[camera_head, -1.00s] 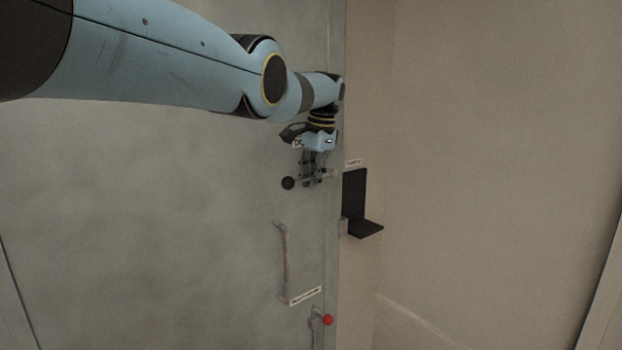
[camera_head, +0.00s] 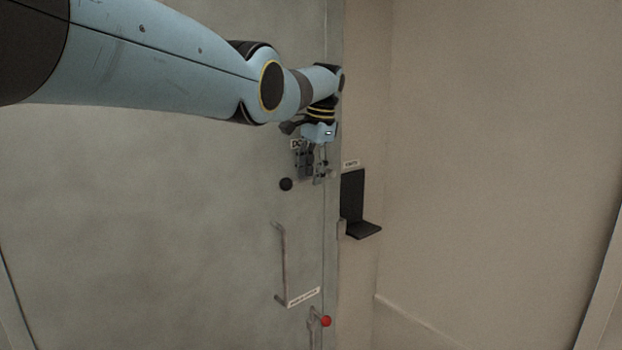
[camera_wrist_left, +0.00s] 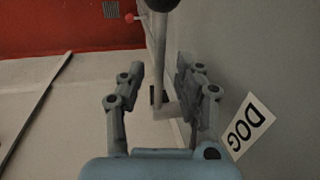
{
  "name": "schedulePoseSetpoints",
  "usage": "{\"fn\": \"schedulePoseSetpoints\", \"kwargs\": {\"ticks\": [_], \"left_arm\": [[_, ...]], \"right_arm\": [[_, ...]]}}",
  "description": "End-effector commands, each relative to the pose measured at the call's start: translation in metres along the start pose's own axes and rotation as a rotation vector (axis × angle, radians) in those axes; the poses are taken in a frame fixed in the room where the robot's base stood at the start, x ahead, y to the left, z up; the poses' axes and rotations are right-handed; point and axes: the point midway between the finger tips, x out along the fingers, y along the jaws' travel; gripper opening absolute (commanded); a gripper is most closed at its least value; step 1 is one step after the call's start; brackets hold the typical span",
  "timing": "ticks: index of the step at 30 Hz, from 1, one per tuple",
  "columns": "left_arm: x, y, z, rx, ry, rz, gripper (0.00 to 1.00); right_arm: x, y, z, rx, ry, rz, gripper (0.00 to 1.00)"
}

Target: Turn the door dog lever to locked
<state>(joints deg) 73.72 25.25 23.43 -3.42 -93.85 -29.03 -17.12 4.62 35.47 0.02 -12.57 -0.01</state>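The dog lever has a black ball knob (camera_head: 286,184) and a pale shaft. It is mounted on the grey door near its right edge. In the left wrist view the lever's shaft (camera_wrist_left: 160,55) runs from its pivot up to the knob at the top edge, between my fingers. My left gripper (camera_head: 312,172) is at the lever's pivot end; its two fingers also show in the wrist view (camera_wrist_left: 157,88). They are open, with visible gaps to the shaft on both sides. The DOG label (camera_wrist_left: 251,123) is on the door beside the right finger. My right gripper is out of view.
Below the lever are a long vertical door handle (camera_head: 282,262), a white label (camera_head: 303,297) and a red ball knob (camera_head: 326,321). A black L-shaped bracket (camera_head: 353,200) sticks out from the beige wall, right of the door edge. The wall farther right is clear.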

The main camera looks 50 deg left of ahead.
Motion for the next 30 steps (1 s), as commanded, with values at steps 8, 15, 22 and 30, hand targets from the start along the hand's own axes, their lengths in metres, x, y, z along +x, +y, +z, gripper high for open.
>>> {"fn": "schedulePoseSetpoints", "kwargs": {"ticks": [8,15,22,30], "left_arm": [[-0.064,0.000,-0.001,0.000,0.005,0.000,0.33],[-0.096,0.000,-0.001,0.000,0.002,0.000,0.33],[-0.101,-0.001,0.000,-0.001,0.001,0.000,0.33],[-0.101,-0.001,-0.001,0.000,0.001,0.000,0.33]], "right_arm": [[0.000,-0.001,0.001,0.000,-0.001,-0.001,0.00],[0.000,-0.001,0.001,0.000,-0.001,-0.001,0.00],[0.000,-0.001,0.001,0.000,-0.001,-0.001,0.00],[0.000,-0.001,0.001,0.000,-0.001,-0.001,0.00]]}}
